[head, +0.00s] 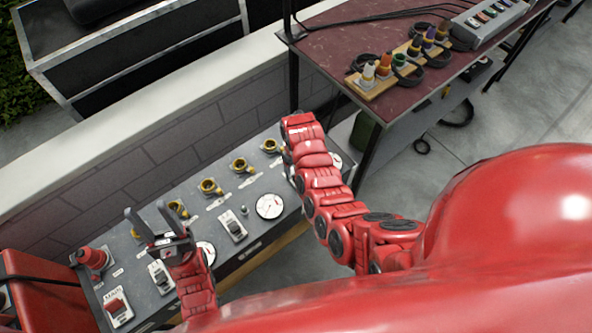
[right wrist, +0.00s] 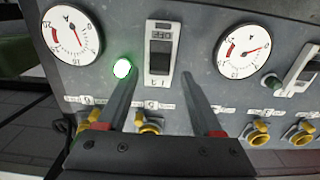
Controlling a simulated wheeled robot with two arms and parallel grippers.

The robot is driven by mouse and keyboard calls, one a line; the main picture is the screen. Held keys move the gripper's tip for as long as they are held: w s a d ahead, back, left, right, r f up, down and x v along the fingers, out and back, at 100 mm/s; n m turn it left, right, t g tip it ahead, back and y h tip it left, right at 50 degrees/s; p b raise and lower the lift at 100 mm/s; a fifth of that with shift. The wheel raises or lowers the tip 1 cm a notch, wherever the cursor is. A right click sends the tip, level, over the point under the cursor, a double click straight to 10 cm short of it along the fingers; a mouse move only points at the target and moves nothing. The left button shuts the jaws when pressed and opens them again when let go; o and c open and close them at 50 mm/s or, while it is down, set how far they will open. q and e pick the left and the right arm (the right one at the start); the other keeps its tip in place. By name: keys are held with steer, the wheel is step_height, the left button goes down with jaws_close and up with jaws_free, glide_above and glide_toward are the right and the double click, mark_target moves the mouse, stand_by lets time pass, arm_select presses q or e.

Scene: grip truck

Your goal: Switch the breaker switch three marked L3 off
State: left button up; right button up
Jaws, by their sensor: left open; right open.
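The grey control panel (head: 215,235) carries several white-framed breaker switches: one at its near left end (head: 118,306), one beside my left gripper (head: 161,277) and one near the middle (head: 233,226). My left gripper (head: 148,209) is open and empty above the panel. My right arm reaches over the panel's far end, and its gripper cannot be made out in the head view. In the right wrist view my right gripper (right wrist: 157,75) is open, with a breaker switch (right wrist: 162,55) showing between and beyond its fingers. I cannot read which breaker is marked L3.
A glowing green-rimmed lamp (right wrist: 123,69) sits by one right fingertip. Round gauges (right wrist: 72,35) flank the breaker. Yellow sockets (head: 211,187) line the panel's back. A low wall (head: 160,150) runs behind it. A dark red table (head: 400,95) with connectors stands beyond.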

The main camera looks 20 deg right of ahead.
steer(key=shift+f, duration=1.15)
jaws_close()
